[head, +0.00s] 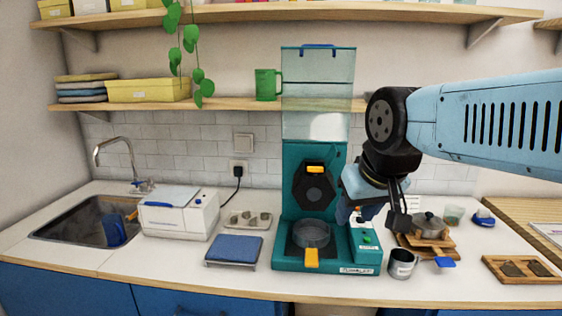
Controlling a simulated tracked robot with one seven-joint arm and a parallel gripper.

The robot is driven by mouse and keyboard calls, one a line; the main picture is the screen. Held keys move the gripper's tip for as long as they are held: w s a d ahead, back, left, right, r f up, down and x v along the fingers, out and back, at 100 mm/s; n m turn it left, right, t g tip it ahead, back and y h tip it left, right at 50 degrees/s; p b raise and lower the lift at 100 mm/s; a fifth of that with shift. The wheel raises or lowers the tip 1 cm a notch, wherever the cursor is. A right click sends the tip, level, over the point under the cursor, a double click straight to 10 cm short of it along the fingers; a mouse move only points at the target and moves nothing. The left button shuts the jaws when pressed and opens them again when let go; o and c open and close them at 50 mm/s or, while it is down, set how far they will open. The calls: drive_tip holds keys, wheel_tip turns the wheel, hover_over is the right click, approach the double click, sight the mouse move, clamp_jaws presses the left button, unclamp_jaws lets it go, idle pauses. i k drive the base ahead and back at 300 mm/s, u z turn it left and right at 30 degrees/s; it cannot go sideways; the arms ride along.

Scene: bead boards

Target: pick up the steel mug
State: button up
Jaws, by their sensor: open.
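The steel mug (402,264) stands upright on the white counter, just right of the teal machine's base. It is a small grey metal cup with a dark opening. Part of the gripper is hidden by my wrist.
The tall teal machine (291,240) stands left of the mug. A small pot (429,222) sits on wooden boards close behind right, with a blue-handled item (444,262) beside. A wooden tray (494,277) lies farther right. The counter's front edge is close to the mug.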

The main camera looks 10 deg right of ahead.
sight(400, 265)
drive_tip(key=u, duration=0.9)
drive_tip(key=k, duration=2.35)
drive_tip(key=z, duration=0.6)
drive_tip(key=i, duration=1)
drive_tip(key=u, duration=0.1)
